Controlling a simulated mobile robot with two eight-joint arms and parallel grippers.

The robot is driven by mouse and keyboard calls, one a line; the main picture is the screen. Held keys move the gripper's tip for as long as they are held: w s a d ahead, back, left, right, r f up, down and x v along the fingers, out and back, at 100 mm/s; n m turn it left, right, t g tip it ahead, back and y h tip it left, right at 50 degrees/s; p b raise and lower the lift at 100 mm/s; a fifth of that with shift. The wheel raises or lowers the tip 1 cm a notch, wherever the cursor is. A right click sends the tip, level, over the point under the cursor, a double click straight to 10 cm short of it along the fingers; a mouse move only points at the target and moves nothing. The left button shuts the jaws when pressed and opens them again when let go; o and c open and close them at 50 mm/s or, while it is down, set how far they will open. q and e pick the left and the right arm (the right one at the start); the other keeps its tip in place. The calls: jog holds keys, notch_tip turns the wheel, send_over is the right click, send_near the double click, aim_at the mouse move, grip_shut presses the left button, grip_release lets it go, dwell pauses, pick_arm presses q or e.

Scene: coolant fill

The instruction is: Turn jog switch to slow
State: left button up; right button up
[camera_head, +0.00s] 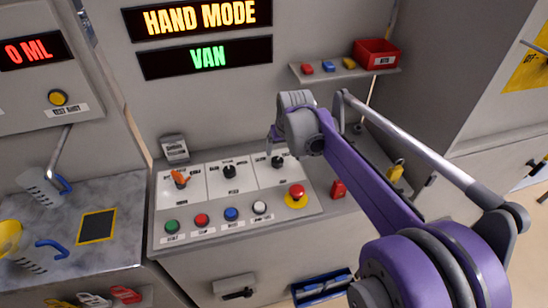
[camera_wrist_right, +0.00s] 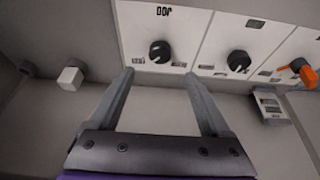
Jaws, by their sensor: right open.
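The jog switch is the black rotary knob (camera_head: 277,161) at the right end of a row of three on the sloped white panel. In the right wrist view the jog switch (camera_wrist_right: 160,51) lies just beyond the fingertips, under an upside-down JOG label. My right gripper (camera_head: 272,142) is above and beside this knob in the head view. In the right wrist view its two fingers (camera_wrist_right: 158,76) are spread apart, with nothing between them. The knob's small position labels are too blurred to read. My left gripper is not in view.
The panel also holds a middle black knob (camera_head: 229,171), an orange knob (camera_head: 179,179), several push buttons and a red emergency stop (camera_head: 297,191). A shelf (camera_head: 345,72) with a red bin is at upper right.

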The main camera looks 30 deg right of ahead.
aim_at(278, 161)
jog(key=x, duration=0.9)
jog(key=shift+w+f, duration=0.15)
jog(key=shift+f, duration=0.05)
grip_shut()
